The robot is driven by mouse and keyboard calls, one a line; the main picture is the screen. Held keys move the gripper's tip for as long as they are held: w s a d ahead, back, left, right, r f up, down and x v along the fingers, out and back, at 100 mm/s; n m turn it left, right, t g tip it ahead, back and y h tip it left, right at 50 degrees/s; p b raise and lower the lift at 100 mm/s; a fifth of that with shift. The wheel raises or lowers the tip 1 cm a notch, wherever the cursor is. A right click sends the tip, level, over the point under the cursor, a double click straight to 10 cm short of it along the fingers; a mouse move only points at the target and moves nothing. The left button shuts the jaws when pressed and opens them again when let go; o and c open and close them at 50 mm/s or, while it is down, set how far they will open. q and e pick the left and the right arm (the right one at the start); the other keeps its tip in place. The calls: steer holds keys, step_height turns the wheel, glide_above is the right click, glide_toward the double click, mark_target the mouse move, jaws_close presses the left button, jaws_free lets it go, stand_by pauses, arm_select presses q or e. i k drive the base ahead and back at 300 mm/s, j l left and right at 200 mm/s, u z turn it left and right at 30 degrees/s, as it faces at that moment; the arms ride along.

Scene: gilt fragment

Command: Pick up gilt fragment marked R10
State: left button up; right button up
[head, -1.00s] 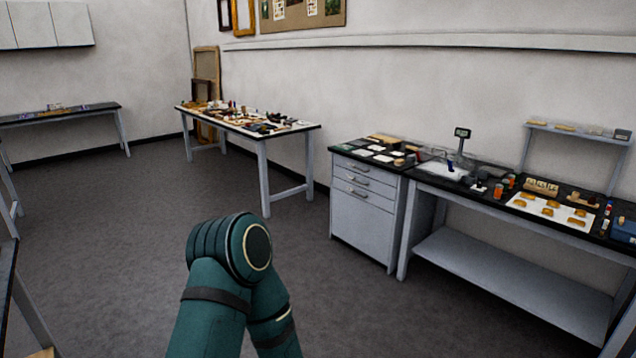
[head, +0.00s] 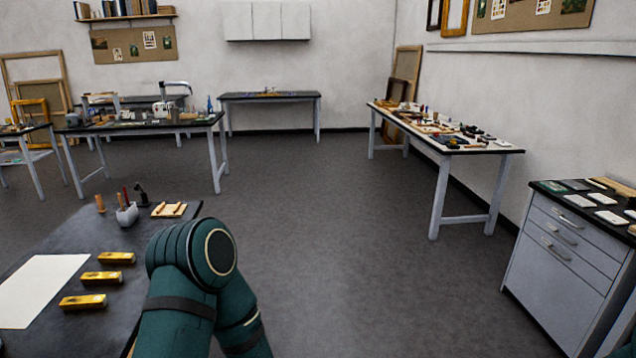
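Three gold-coloured fragments lie in a row on the dark near table at the left: a far one (head: 116,258), a middle one (head: 102,278) and a near one (head: 83,302). Small marks on them are too small to read, so I cannot tell which, if any, is R10. A bent green arm of mine stands in front of the table's right side and hides part of it. Neither gripper shows in the head view.
A white sheet (head: 38,290) lies left of the fragments. A tool cup (head: 127,214) and a small wooden tray (head: 169,210) stand behind. A cluttered table (head: 505,151) and a drawer cabinet (head: 560,262) are at right. Grey floor (head: 360,250) between is clear.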

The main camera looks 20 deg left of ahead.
mark_target(69, 303)
steer(key=i+j+u, duration=0.1)
steer(key=i+u, duration=1.05)
steer(key=k+l, duration=0.05)
steer(key=k, duration=0.05)
